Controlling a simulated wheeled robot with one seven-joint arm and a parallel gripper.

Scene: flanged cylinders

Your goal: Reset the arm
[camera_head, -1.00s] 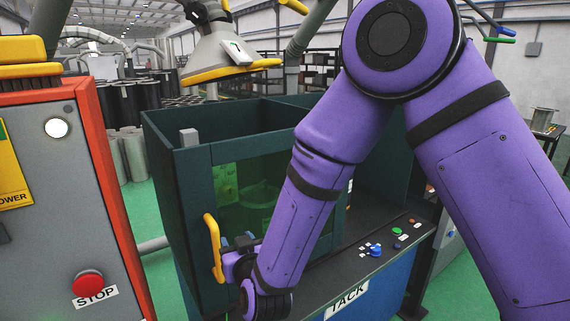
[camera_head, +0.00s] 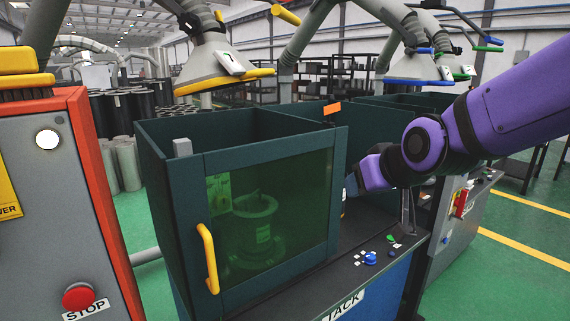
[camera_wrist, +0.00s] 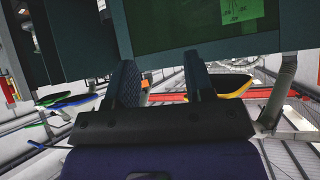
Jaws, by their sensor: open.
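My purple arm (camera_head: 520,100) reaches in from the right in the head view. Its wrist is at the right side of the dark green cabinet, and my gripper's fingers are mostly hidden there. In the wrist view, my gripper (camera_wrist: 162,82) is open, with two separated dark fingers and nothing between them. The cabinet's green-tinted window door (camera_head: 275,205) looks shut, and its yellow handle (camera_head: 208,258) is apart from my gripper. A flanged cylinder (camera_head: 254,225) stands upright behind the window.
A grey cabinet with a red STOP button (camera_head: 78,296) stands at the left. A ledge with coloured buttons (camera_head: 370,258) runs below my wrist. Yellow-rimmed extraction hood (camera_head: 215,68) hangs above the cabinet. Green floor (camera_head: 490,285) is open at the right.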

